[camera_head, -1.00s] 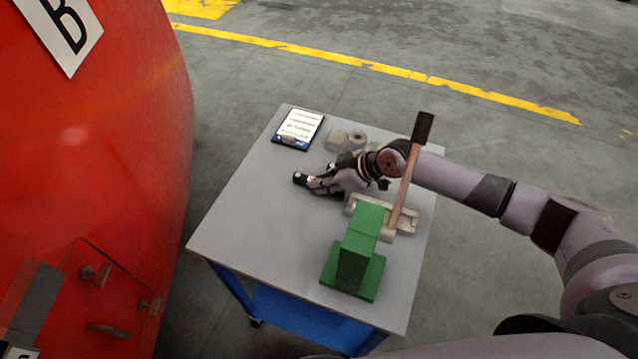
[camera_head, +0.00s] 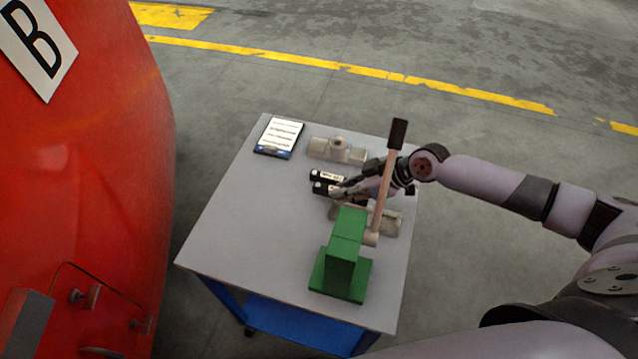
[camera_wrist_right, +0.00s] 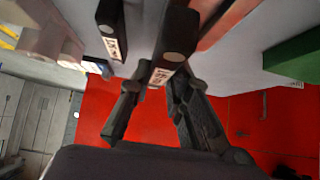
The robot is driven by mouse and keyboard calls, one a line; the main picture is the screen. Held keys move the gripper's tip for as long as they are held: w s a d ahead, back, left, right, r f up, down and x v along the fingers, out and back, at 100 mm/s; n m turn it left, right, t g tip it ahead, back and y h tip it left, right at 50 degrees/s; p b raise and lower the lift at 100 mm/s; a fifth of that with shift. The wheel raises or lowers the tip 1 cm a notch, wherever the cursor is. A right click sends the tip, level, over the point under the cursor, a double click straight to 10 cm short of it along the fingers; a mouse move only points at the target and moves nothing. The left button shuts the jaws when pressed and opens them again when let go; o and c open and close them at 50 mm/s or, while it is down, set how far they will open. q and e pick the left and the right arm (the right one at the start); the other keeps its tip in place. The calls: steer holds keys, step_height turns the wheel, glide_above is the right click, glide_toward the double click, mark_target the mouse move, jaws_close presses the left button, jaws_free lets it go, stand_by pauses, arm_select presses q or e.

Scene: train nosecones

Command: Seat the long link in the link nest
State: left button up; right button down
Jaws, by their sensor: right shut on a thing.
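Two dark bars with white labels, the links, show side by side: the far link (camera_head: 327,176) and the near link (camera_head: 322,188). They also show in the right wrist view as the left link (camera_wrist_right: 110,28) and the middle link (camera_wrist_right: 173,45). My right gripper (camera_head: 343,190) is shut on the near, middle link; its fingers (camera_wrist_right: 160,80) close around it. I cannot tell which link is long, nor if the held one touches the table. A pale fixture (camera_head: 388,222) and a pale T-shaped block (camera_head: 338,150) stand on either side; which is the nest is unclear. My left gripper is not in view.
A green stand (camera_head: 342,268) is at the table's near side. A clipboard (camera_head: 279,137) lies far left.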

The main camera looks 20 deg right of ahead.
steer(key=b, duration=0.4)
glide_above(397, 215)
steer(key=shift+f, duration=0.1)
steer(key=shift+s+d+r+p, duration=0.2)
steer(key=shift+s+d+p, duration=0.15)
steer(key=shift+s+d, duration=0.5)
steer(key=s+d+p, duration=0.5)
steer(key=d+p, duration=0.2)
steer(key=d, duration=0.1)
steer(key=s+d+p, duration=0.5)
steer(key=d+p, duration=0.1)
steer(key=d, duration=0.2)
steer(key=shift+s+d+p, duration=0.15)
steer(key=shift+s+p, duration=0.1)
steer(key=shift+p, duration=0.15)
